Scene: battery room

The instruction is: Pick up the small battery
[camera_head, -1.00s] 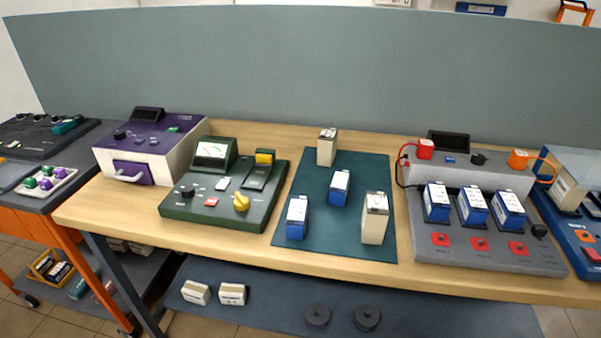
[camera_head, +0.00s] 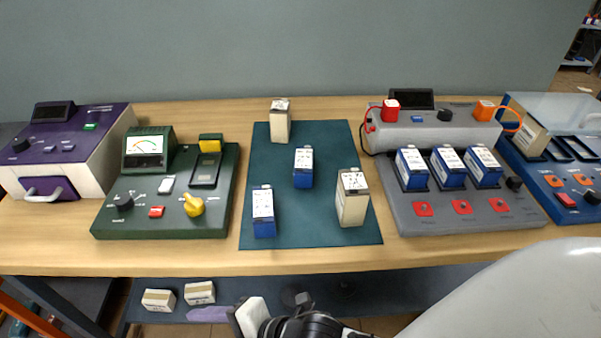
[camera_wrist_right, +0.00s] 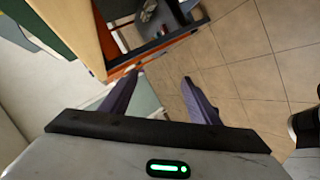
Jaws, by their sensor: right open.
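Two small blue batteries with white tops stand on the dark green mat (camera_head: 310,238), one at the front left (camera_head: 264,222) and one near the middle (camera_head: 303,172). Two larger cream batteries stand there too, one at the back (camera_head: 280,125) and one at the front right (camera_head: 352,205). My right gripper (camera_wrist_right: 160,78) is open and empty in the right wrist view, its purple fingers apart above floor and furniture. In the head view it is low at the bottom edge, in front of the table and apart from the batteries. My left gripper is not in view.
A green tester (camera_head: 130,220) with a yellow knob stands left of the mat. A grey charger (camera_head: 450,225) holding three blue batteries stands to the right. A purple box (camera_head: 90,170) is at the far left. Two cream packs (camera_head: 200,292) lie on the lower shelf.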

